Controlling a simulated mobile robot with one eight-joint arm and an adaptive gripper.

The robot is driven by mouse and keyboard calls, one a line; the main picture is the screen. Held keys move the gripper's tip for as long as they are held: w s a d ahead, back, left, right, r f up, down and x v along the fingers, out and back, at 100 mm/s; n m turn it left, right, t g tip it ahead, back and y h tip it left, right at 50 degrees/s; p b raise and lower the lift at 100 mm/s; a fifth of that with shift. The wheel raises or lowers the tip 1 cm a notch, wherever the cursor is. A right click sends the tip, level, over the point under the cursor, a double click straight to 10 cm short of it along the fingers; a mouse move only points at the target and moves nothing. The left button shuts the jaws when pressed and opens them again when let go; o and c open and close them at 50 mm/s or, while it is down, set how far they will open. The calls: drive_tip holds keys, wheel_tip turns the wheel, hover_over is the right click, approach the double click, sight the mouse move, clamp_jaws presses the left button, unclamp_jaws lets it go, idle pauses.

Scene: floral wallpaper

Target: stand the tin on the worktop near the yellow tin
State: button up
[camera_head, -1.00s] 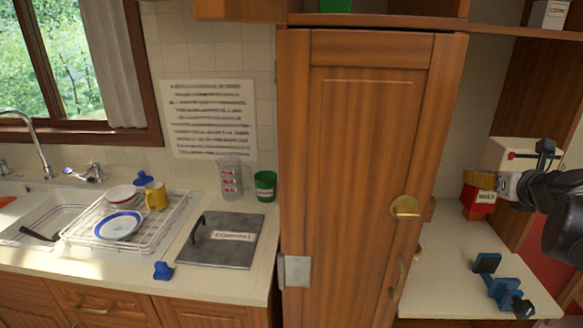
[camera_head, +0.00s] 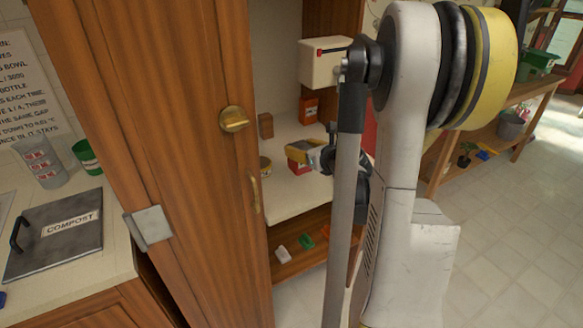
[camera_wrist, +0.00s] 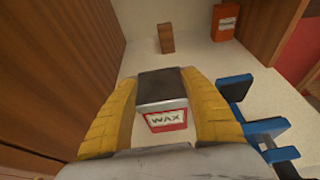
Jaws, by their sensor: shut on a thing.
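A tin with a dark top and a red-and-white WAX label (camera_wrist: 165,121) is between the yellow fingers of my gripper (camera_wrist: 163,100) in the wrist view. In the head view my gripper (camera_head: 318,150) is over the worktop (camera_head: 290,200), and the tin's red side (camera_head: 298,166) shows below the fingers. I cannot tell whether the tin touches the worktop. A small round yellowish tin (camera_head: 264,166) stands on the worktop to the left of my gripper, partly hidden by the cupboard edge. It does not show clearly in the wrist view.
A wooden block (camera_head: 265,125) and an orange container (camera_head: 308,110) stand farther back. A blue clamp-like thing (camera_wrist: 255,110) is close to the right of my gripper. A tall wooden cupboard (camera_head: 170,120) borders the left.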

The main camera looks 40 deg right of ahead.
sight(293, 161)
drive_tip(key=w+f, duration=0.1)
drive_tip(key=w, duration=0.1)
drive_tip(key=shift+w+a+f+b, duration=0.35)
drive_tip(key=shift+f, duration=0.05)
drive_tip(key=shift+f+b, duration=1.05)
drive_tip(key=shift+f, duration=0.8)
drive_tip(key=shift+f, duration=0.25)
drive_tip(key=o, duration=1.3)
drive_tip(key=shift+r, duration=0.1)
drive_tip(key=shift+o, duration=0.2)
drive_tip(key=shift+s+r, duration=0.3)
drive_tip(key=p+v, duration=0.3)
drive_tip(key=v, duration=0.8)
drive_tip(key=shift+s, duration=0.2)
